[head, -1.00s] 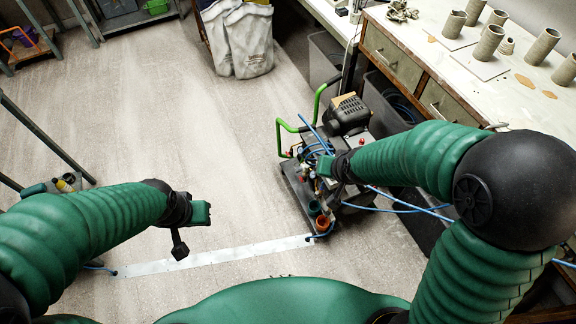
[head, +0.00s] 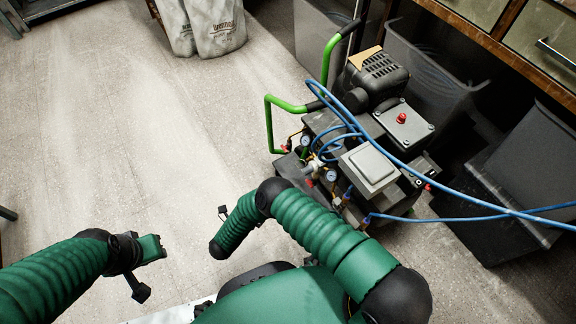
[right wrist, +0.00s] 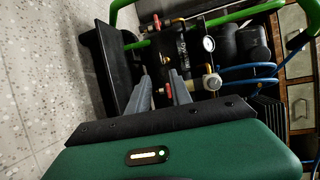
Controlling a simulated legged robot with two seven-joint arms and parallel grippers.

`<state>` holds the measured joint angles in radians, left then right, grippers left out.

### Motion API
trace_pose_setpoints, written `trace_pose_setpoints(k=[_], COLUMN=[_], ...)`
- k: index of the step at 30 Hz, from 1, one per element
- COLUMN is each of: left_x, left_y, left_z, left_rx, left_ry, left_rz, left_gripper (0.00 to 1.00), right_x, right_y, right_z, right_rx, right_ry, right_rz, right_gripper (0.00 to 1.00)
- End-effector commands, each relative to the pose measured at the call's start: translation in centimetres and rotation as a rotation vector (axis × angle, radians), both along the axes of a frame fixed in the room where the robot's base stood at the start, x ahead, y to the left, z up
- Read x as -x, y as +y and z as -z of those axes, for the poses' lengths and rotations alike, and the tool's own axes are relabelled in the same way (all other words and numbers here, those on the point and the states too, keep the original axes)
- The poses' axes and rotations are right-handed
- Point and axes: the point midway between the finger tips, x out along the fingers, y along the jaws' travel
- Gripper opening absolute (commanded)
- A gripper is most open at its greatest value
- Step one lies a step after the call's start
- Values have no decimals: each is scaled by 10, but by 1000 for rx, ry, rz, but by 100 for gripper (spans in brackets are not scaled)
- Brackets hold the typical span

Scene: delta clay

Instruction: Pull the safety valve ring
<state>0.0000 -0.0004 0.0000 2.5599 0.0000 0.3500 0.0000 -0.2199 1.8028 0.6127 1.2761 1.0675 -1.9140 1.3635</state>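The compressor (head: 360,150) stands on the floor right of centre in the head view, with green handles, gauges and a grey box. In the right wrist view its valves and white-faced gauge (right wrist: 208,44) are ahead of my right gripper (right wrist: 160,82). Its two grey fingers are apart, with nothing visibly held between them. Small red and brass fittings (right wrist: 166,60) lie beyond the fingertips. I cannot make out the safety valve ring with certainty. My left gripper (head: 152,248) is over bare floor at the lower left, its fingers too unclear to read.
Blue hoses (head: 455,182) run from the compressor to the right. Dark bins (head: 430,75) and a wooden drawer unit (head: 545,45) stand behind and to its right. Pale sacks (head: 205,25) stand at the top. The floor left of the compressor is clear.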

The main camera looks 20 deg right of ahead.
Motion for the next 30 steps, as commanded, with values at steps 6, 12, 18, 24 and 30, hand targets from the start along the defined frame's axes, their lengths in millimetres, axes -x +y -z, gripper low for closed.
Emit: trace_pose_setpoints(k=[6, 12, 18, 24, 30], left_x=[0, 0, 0, 0, 0], left_y=[0, 0, 0, 0, 0], left_z=[25, 52, 73, 77, 76], left_rx=[0, 0, 0, 0, 0], left_ry=[0, 1, 1, 1, 0], left_rz=[0, 0, 0, 0, 0], left_gripper=[31, 31, 31, 31, 31], right_x=[-25, -53, -74, -82, -82], right_y=[-42, -87, -122, -136, -136], right_z=[14, 24, 30, 29, 28], right_rx=[1, 1, 1, 0, 0], right_ry=[2, 1, 2, 5, 6], right_rz=[2, 0, -4, -5, -6], right_gripper=[26, 26, 26, 26, 26])
